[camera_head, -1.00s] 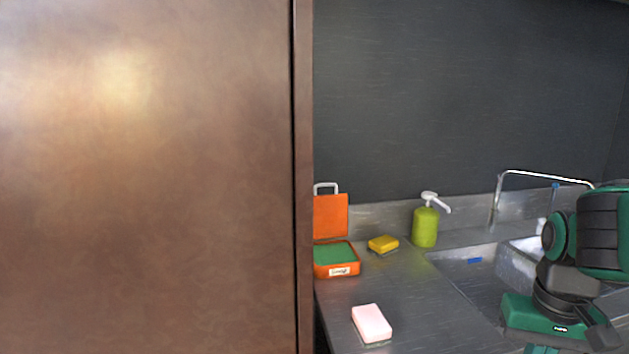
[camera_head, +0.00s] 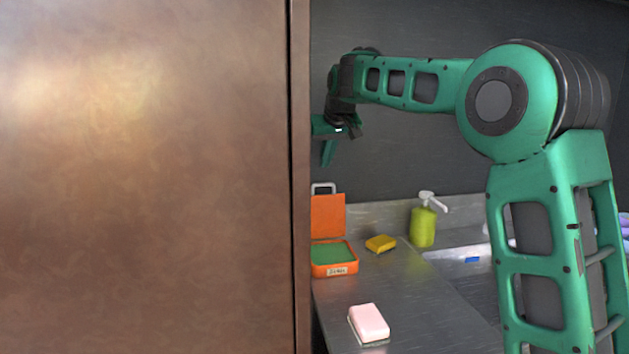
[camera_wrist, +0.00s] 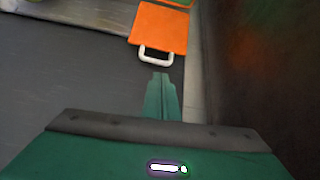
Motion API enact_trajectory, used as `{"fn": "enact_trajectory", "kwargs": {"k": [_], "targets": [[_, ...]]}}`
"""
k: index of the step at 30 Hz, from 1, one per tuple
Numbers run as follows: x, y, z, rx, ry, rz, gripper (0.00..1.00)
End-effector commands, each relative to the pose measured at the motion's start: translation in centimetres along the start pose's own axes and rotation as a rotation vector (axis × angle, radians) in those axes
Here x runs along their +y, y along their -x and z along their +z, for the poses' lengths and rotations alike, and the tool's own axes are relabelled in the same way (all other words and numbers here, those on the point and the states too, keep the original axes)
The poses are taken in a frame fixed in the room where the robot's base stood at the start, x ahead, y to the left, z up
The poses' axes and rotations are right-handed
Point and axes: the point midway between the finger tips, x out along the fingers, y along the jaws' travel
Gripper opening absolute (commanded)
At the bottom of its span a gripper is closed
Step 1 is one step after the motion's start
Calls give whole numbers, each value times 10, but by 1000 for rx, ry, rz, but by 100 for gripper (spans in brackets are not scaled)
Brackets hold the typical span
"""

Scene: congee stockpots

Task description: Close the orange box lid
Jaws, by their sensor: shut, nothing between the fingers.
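The orange box (camera_head: 334,268) stands at the left end of the metal counter, beside the brown panel. Its orange lid (camera_head: 328,215) is open and stands upright at the back, with a white handle on its top edge. Green shows inside the box. In the wrist view the lid (camera_wrist: 160,27) is at the top, with its white handle (camera_wrist: 156,56) pointing toward my gripper (camera_wrist: 161,76). My gripper is shut and empty, apart from the handle. In the head view my gripper (camera_head: 327,155) hangs above the lid, partly cut off by the brown panel.
A large brown panel (camera_head: 145,180) fills the left and hides what lies behind it. A yellow sponge (camera_head: 380,243), a pink block (camera_head: 369,323) and a green pump bottle (camera_head: 423,224) stand on the counter (camera_head: 405,290). A dark wall (camera_head: 420,150) rises behind.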

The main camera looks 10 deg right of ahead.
Motion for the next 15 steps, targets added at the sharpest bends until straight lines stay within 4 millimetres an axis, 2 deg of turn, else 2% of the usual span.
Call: {"fn": "enact_trajectory", "kwargs": {"k": [3, 8, 15], "targets": [[-12, -5, -14, 20, 13, -14, 0], [-14, -18, -17, 22, 15, -17, 0], [-14, -58, -17, 22, 14, -16, 0]]}}
